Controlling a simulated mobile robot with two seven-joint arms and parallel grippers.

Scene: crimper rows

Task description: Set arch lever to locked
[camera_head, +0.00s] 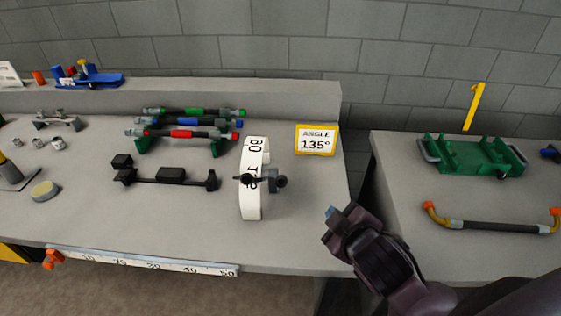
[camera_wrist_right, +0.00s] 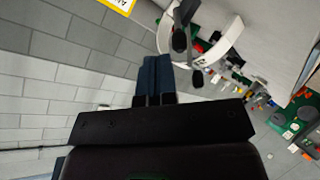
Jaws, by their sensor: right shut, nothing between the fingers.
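The white arch (camera_head: 251,190) stands on the grey bench in the head view, with number marks on its face. A dark lever with a knob (camera_head: 274,181) crosses it at about mid-height. In the right wrist view the arch (camera_wrist_right: 222,46) and the dark lever (camera_wrist_right: 181,38) show near the top, just beyond the fingers. My right gripper (camera_head: 329,211) is shut and empty, to the right of and nearer than the arch, apart from it in the head view. Its closed fingers also show in the wrist view (camera_wrist_right: 155,78). Whether the lever is locked cannot be told. My left gripper is not in view.
A yellow-framed sign (camera_head: 316,140) reading ANGLE 135° stands behind the arch. A black bar fixture (camera_head: 170,175) and a rack of coloured tubes (camera_head: 190,132) lie to the left. A gap separates this bench from the right one, with a green tray (camera_head: 472,155) and bent tube (camera_head: 490,226).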

